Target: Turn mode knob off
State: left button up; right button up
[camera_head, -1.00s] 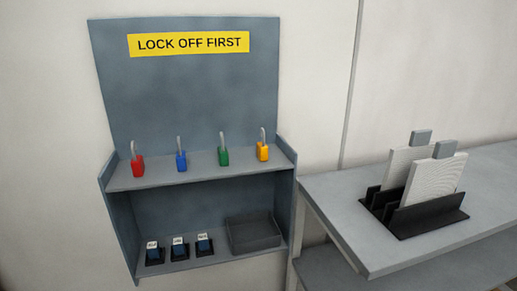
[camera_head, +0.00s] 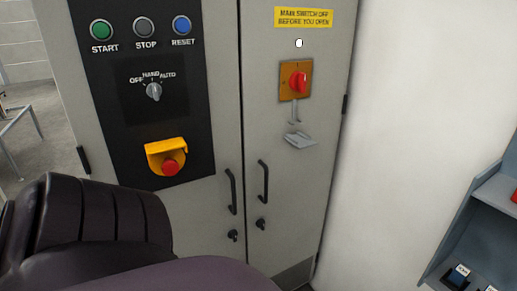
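The mode knob (camera_head: 154,92) is a small grey rotary knob on the black control panel (camera_head: 190,135) of a grey cabinet, upper left of the head view. The labels OFF, HAND and AUTO arc above it. Its handle stands close to upright, roughly towards HAND; its exact setting is too small to read for certain. Nothing touches the knob. A dark ribbed part of my arm (camera_head: 95,215) fills the lower left, below the panel. Neither gripper shows.
Green START (camera_head: 102,29), grey STOP (camera_head: 145,27) and blue RESET (camera_head: 181,25) buttons sit above the knob. A red emergency button (camera_head: 170,167) with a yellow guard is below. A red main switch (camera_head: 298,82) and door handles (camera_head: 263,181) are to the right.

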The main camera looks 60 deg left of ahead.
aim_at(154, 90)
jog(key=u, duration=2.55)
